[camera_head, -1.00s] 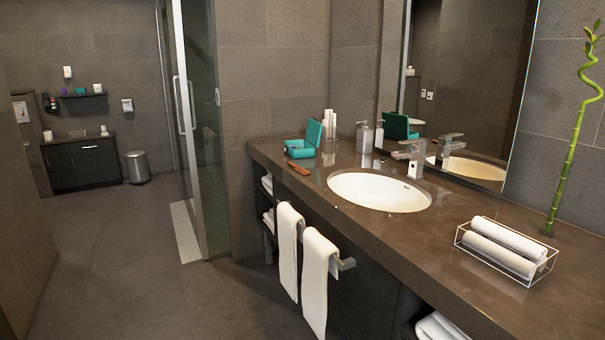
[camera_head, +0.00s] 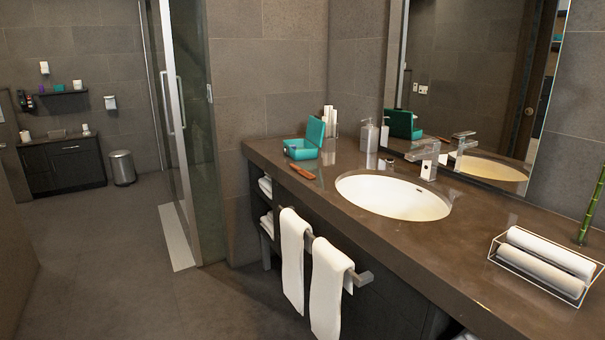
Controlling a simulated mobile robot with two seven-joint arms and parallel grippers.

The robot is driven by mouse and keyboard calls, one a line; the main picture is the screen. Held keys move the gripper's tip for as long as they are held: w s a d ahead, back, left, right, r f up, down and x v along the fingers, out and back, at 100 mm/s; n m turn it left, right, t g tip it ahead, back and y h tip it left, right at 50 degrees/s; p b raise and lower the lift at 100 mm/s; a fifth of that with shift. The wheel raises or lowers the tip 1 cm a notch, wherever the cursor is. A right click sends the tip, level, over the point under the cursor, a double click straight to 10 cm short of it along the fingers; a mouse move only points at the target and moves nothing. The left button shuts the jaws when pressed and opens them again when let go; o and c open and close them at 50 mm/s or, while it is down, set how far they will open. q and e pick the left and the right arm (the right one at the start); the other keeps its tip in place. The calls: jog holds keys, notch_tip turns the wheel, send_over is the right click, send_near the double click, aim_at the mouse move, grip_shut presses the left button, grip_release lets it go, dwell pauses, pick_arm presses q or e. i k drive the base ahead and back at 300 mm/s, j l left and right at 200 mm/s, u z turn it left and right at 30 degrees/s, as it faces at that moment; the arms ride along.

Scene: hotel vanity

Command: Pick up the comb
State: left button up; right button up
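The brown comb (camera_head: 302,172) lies flat on the dark vanity counter (camera_head: 345,252), near its front edge at the far left end. It lies just in front of the open teal box (camera_head: 301,152) and left of the sink. Neither of my grippers shows in the head view.
The white sink (camera_head: 393,198) with its faucet (camera_head: 426,158) is right of the comb. A soap dispenser (camera_head: 369,136) stands behind. White towels (camera_head: 294,258) hang on a bar below the counter edge. A wire basket (camera_head: 545,262) of rolled towels is at right. The floor at left is clear.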

aim_at(309, 176)
jog(key=i+j+z, duration=0.2)
jog(key=i+j, duration=1.9)
